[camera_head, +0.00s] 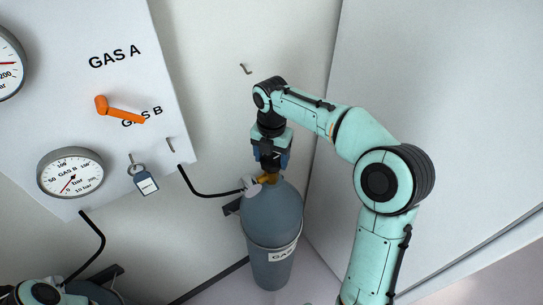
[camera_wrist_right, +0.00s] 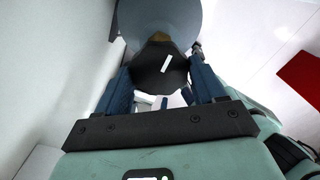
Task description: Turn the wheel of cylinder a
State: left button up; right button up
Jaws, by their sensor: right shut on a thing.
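A blue-grey gas cylinder (camera_head: 272,220) stands against the wall, with a label starting "GAS" whose last letter I cannot read. It has a brass valve (camera_head: 268,178) on top. My right gripper (camera_head: 268,160) points down onto the valve top and is shut on the black wheel. In the right wrist view the wheel (camera_wrist_right: 158,68), with a white mark, sits between the blue fingers of my right gripper (camera_wrist_right: 160,90), and the cylinder (camera_wrist_right: 160,20) shows beyond it. In the head view the gripper hides the wheel. Only a part of my left arm shows at the bottom left; its gripper is out of view.
A black hose (camera_head: 205,194) runs from the panel to the cylinder valve. A wall (camera_head: 440,80) stands close at the right.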

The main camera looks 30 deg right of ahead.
aim_at(271, 160)
dwell(0.3)
jog(key=o, duration=1)
jog(key=shift+o, duration=0.2)
notch_tip(271, 160, up, 14)
jog(key=shift+f, duration=0.25)
jog(key=shift+f, duration=0.1)
